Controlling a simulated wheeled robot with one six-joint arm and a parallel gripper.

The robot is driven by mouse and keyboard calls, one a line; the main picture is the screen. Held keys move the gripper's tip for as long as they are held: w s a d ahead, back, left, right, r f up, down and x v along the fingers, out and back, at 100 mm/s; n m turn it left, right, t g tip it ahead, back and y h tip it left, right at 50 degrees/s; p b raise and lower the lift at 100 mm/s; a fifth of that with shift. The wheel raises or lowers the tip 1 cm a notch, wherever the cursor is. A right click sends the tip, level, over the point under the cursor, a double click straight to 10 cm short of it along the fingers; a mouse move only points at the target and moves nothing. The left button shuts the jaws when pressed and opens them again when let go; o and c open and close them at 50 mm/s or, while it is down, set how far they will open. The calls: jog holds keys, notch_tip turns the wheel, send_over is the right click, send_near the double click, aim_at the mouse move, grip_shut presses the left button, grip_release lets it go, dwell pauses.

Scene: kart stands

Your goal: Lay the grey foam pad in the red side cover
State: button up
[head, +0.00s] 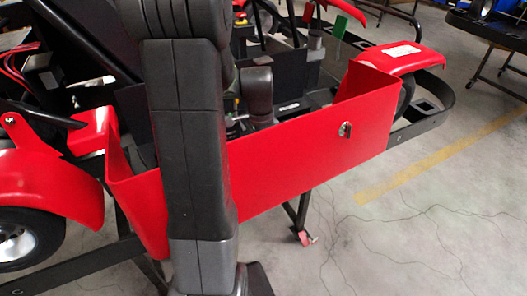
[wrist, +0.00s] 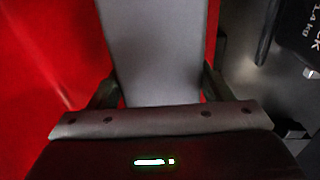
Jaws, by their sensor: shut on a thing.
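The red side cover (head: 300,155) is a long, open-topped panel along the near side of the kart in the head view. My arm stands in front of its left part and hides some of it. In the wrist view, my gripper (wrist: 159,85) is shut on the grey foam pad (wrist: 154,45), a flat grey slab between the two fingers. The red cover (wrist: 45,70) fills the left of that view and shows in a strip right of the pad. The pad and fingertips are hidden in the head view. I cannot tell whether the pad touches the cover.
A black object with white lettering (wrist: 301,35) is at the wrist view's upper right. In the head view, a red fender and wheel (head: 30,210) are at left, another red fender (head: 400,58) at upper right. The floor at right (head: 440,215) is clear.

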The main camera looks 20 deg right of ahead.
jog(key=o, duration=1.1)
jog(key=shift+c, duration=0.2)
notch_tip(320, 180, up, 14)
jog(key=w, duration=0.2)
jog(key=shift+f, duration=0.15)
jog(key=shift+a, duration=0.1)
jog(key=f, duration=0.4)
jog(key=s+f, duration=0.1)
jog(key=f, duration=0.4)
jog(key=s+f, duration=0.1)
jog(key=f, duration=0.3)
jog(key=shift+f, duration=0.25)
jog(key=shift+r+p, duration=0.6)
jog(key=shift+r, duration=0.15)
jog(key=shift+w, duration=0.1)
